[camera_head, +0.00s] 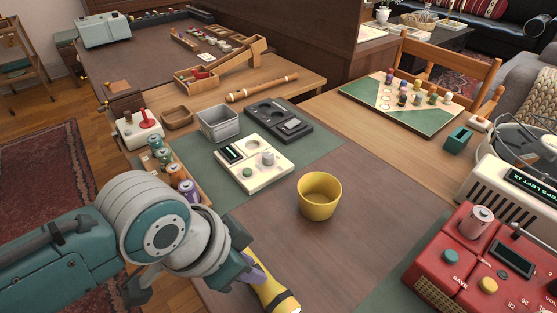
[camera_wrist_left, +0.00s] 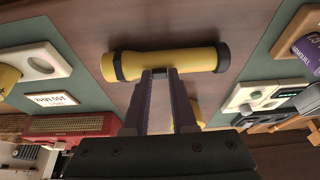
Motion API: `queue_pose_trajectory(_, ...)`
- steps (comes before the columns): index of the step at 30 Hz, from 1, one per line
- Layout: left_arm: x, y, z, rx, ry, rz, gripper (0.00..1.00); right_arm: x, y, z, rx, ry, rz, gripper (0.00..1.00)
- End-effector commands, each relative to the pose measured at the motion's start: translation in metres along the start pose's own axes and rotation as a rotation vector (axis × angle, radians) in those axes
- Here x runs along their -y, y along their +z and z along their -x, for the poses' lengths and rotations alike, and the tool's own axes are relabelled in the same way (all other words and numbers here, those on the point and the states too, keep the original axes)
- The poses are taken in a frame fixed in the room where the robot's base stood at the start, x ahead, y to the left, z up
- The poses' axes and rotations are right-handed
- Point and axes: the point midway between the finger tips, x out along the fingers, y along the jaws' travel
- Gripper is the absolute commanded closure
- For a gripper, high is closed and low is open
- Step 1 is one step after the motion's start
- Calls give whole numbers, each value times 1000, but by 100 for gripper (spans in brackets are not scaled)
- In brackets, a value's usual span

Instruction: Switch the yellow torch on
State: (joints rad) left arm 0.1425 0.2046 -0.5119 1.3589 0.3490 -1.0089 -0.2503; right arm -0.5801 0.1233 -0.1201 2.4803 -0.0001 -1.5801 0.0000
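The yellow torch (camera_head: 270,286) has black bands and lies near the front of the table, partly covered by my left gripper (camera_head: 253,272). My right gripper is out of view.
A yellow cup (camera_head: 319,196) stands on the table beyond the torch. A red device (camera_head: 478,262) stands at the right front and a cream device (camera_head: 253,165) farther back. A tray with several small cans (camera_head: 173,175) is behind my left arm. Bare table lies right of the torch.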

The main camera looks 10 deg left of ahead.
Motion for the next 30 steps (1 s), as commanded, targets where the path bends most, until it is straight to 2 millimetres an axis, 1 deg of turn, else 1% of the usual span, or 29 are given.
queue_pose_trajectory(1,0,0,0,0,0,0,68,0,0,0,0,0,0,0)
queue_pose_trajectory(7,0,0,0,0,-1,0,46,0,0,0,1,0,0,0)
queue_pose_trajectory(14,0,0,0,0,-1,0,45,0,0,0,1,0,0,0)
queue_pose_trajectory(17,1,-1,6,-2,-1,0,45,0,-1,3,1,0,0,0)
queue_pose_trajectory(20,1,-1,20,0,-2,0,45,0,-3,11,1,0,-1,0)
queue_pose_trajectory(27,0,-1,68,-1,-1,-2,45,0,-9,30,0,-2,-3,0)
queue_pose_trajectory(30,0,-1,84,-1,-1,-1,45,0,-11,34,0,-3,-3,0)
